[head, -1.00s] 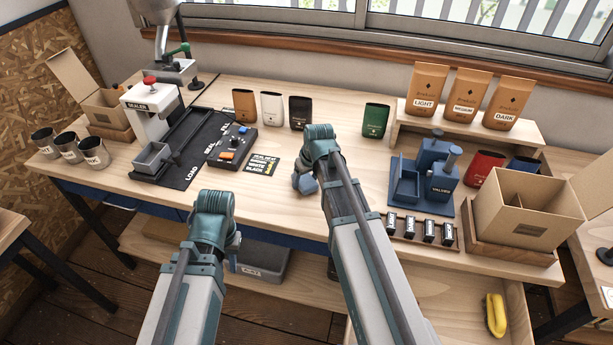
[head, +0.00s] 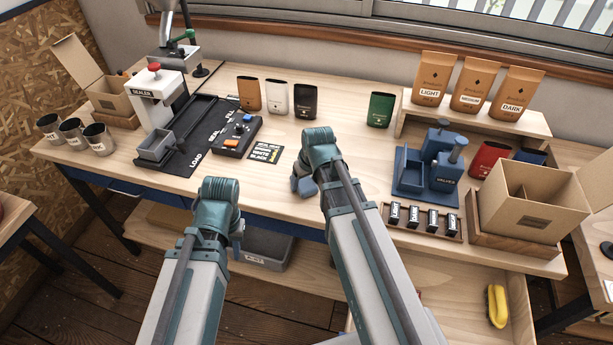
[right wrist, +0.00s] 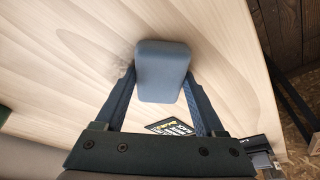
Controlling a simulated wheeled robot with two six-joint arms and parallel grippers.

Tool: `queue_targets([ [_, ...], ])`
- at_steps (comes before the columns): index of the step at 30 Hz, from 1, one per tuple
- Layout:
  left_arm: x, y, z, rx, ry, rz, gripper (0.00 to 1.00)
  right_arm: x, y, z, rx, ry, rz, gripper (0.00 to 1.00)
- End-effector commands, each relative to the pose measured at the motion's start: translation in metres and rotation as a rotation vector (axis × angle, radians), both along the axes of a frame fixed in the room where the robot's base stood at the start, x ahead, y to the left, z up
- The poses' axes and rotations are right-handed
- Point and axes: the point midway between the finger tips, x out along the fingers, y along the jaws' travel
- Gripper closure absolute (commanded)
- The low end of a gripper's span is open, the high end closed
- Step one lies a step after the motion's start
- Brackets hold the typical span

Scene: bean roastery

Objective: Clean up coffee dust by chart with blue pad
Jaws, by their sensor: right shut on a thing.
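My right gripper (right wrist: 161,76) is shut on the blue-grey pad (right wrist: 163,62), with one dark finger on each side. The pad also shows beside my right wrist in the head view (head: 304,186), near the table's front edge. A faint dark smudge of coffee dust (right wrist: 121,71) lies on the wood just left of the pad in the right wrist view. The black chart (head: 266,153) lies flat behind and left of the pad; part of it shows below the pad in the right wrist view (right wrist: 171,127). My left gripper (head: 235,226) is low in front of the table, its fingers mostly hidden.
A control box (head: 236,136) and sealer (head: 155,97) stand left of the chart. Several bags stand behind, including a green one (head: 380,109). The blue valve stand (head: 430,170) and label rack (head: 423,221) are to the right. Bare wood lies between.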

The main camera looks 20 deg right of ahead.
Motion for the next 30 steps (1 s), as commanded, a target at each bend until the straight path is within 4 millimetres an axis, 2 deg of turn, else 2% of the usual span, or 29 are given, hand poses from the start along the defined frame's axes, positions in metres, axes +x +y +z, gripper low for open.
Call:
queue_targets([
  [2,0.0,0.0,-0.001,0.0,0.0,0.0,0.73,-0.006,0.003,-0.001,0.002,0.007,0.003,0.73],
  [13,0.0,0.0,0.001,0.0,0.0,0.0,0.73,-0.004,0.002,0.001,0.002,0.007,0.002,0.73],
  [30,0.0,0.0,-0.002,0.0,0.0,0.0,0.73,0.03,-0.018,-0.002,0.001,0.003,0.003,0.73],
])
